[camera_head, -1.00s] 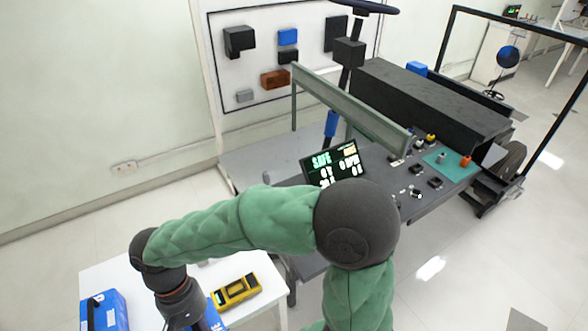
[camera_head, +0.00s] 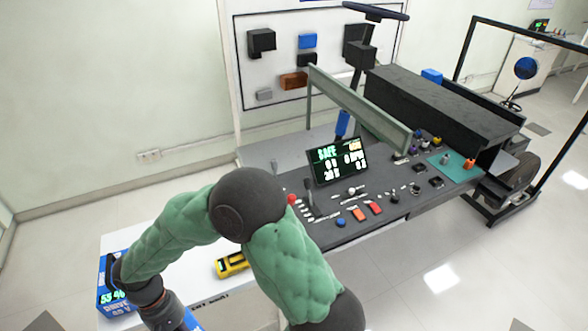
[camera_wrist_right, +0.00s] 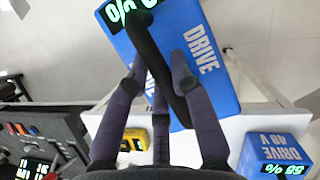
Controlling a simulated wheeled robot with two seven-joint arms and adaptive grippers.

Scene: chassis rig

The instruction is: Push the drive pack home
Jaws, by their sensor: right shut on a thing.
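A blue drive pack (camera_wrist_right: 195,45) with a black handle, "DRIVE" lettering and a lit percent readout fills the middle of the right wrist view. My right gripper (camera_wrist_right: 165,78) is shut on its handle from above. In the head view a small blue part (camera_head: 190,322) shows below my right wrist at the bottom edge; most of the held pack is hidden or out of frame. I cannot tell whether it clears the table. The chassis rig (camera_head: 350,232), with a lit screen (camera_head: 338,161), stands right of the table. Its pack bay is not distinguishable. My left gripper is not in view.
A second blue drive pack (camera_head: 118,302) stands on the white table (camera_head: 140,239); it also shows in the right wrist view (camera_wrist_right: 272,155). A yellow device (camera_head: 231,264) lies near my right forearm. Open floor lies right of the rig.

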